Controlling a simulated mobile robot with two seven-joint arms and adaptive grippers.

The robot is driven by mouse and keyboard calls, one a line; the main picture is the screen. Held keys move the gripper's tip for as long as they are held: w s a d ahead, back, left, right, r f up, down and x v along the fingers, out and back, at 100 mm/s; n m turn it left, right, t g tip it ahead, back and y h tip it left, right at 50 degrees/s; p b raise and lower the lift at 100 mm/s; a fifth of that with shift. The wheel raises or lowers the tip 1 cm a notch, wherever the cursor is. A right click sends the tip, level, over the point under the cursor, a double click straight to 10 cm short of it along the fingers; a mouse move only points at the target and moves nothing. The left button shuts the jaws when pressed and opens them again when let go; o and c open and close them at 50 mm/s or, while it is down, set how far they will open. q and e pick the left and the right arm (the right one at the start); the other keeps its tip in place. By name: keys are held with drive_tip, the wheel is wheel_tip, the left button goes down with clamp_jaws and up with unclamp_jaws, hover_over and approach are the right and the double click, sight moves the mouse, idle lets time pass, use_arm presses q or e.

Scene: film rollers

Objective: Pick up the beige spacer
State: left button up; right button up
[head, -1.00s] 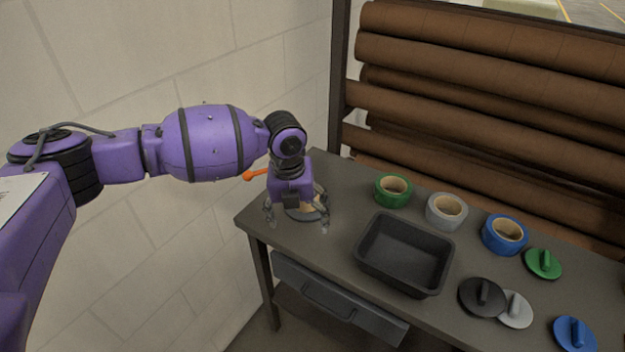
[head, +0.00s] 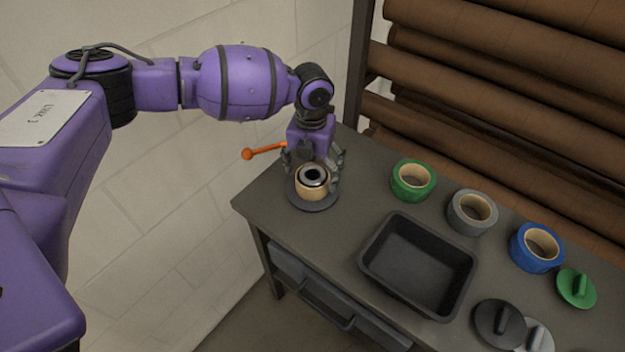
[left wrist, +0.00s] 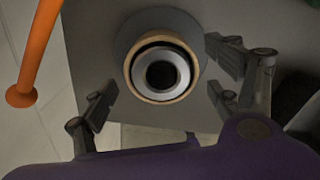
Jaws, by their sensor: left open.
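The beige spacer (head: 311,189) is a ring around a metal cylinder (head: 314,174) with a dark centre, on a dark round base (head: 313,203) at the table's left end. In the left wrist view the beige spacer (left wrist: 136,84) shows as a thin rim around the silver cylinder (left wrist: 161,75). My right gripper is not in view.
An orange-knobbed lever (head: 262,151) sticks out left of my gripper. A black tray (head: 375,272) stands to the right. Green (head: 429,186), grey (head: 487,222) and blue (head: 548,261) tape rolls line the back. Several handled discs lie at the right.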

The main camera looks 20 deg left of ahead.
use_arm(q)
wheel_tip(320, 180, down, 2)
drive_tip(key=shift+f, duration=0.1)
drive_tip(key=shift+w, duration=0.1)
drive_tip(key=c, duration=1.2)
